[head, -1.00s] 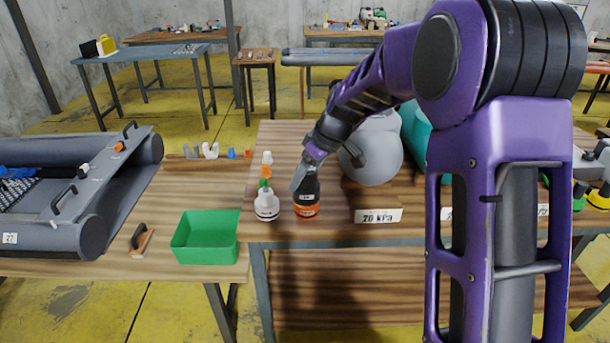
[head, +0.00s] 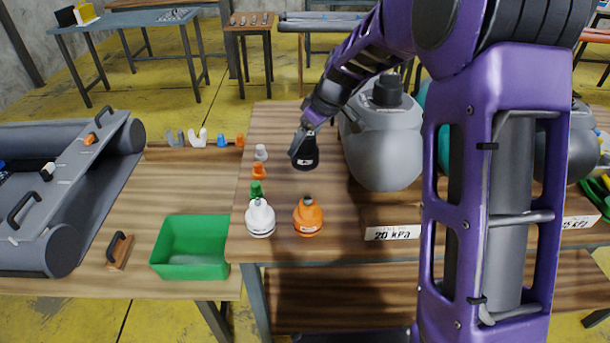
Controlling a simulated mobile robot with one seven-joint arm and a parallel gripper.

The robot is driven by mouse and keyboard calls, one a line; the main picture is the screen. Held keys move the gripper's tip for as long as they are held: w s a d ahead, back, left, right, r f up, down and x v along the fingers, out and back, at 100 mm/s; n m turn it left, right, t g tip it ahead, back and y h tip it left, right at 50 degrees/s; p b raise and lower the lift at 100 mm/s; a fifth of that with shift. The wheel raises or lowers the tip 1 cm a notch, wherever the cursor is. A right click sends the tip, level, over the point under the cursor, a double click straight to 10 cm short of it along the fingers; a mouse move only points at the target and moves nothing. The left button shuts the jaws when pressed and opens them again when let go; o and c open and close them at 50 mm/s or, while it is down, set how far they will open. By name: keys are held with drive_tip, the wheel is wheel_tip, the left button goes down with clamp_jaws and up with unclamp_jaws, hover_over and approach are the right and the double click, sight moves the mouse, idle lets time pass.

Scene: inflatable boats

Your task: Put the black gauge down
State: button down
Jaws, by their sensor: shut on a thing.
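My gripper (head: 303,135) is shut on the black gauge (head: 305,158), a dark, flared piece with a small pale label. The gauge hangs upright below my gripper over the wooden table (head: 285,185), behind an orange gauge-like piece (head: 308,218). I cannot tell whether its base touches the table. A white piece of similar shape (head: 260,219) stands left of the orange one near the table's front edge.
Small orange, green and grey fittings stand left of the black gauge. A large grey vessel (head: 385,140) behind a "20 kPa" sign (head: 392,233) is close on the right. A green bin (head: 190,247) and a grey boat (head: 60,190) lie left.

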sight(314, 154)
wheel_tip(314, 154, down, 9)
drive_tip(key=shift+s+r+b, duration=0.1)
drive_tip(key=shift+b, duration=0.4)
unclamp_jaws()
drive_tip(key=p+v, duration=0.1)
drive_tip(key=v, duration=1.1)
idle(0.4)
